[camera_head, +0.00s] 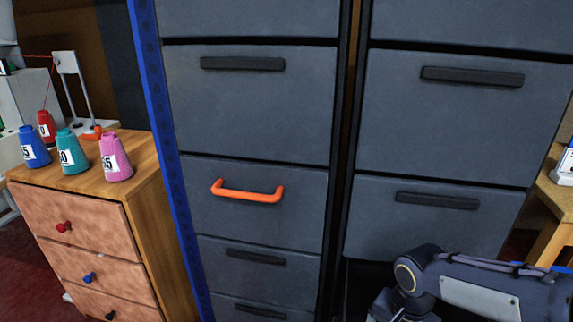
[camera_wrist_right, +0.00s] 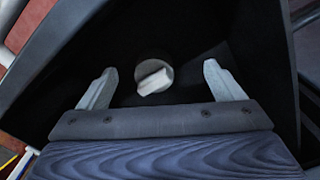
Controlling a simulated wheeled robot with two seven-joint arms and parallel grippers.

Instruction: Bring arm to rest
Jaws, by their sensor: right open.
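My right arm (camera_head: 480,285) comes in from the lower right of the head view, bent in front of the right cabinet column. Its gripper is out of sight there. In the right wrist view my right gripper (camera_wrist_right: 159,70) is open, its two pale fingers wide apart. A small whitish round object with a raised bar, like a knob (camera_wrist_right: 155,77), shows between and beyond the fingers against a dark surface. I cannot tell how far away it is, and the fingers do not touch it. My left gripper is not in view.
A grey drawer cabinet (camera_head: 250,105) fills the middle; one drawer has an orange handle (camera_head: 248,191). A wooden chest (camera_head: 85,240) at left carries several thread cones (camera_head: 115,160). A wooden table (camera_head: 555,200) stands at right. Dark space (camera_head: 358,280) opens beside my right arm.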

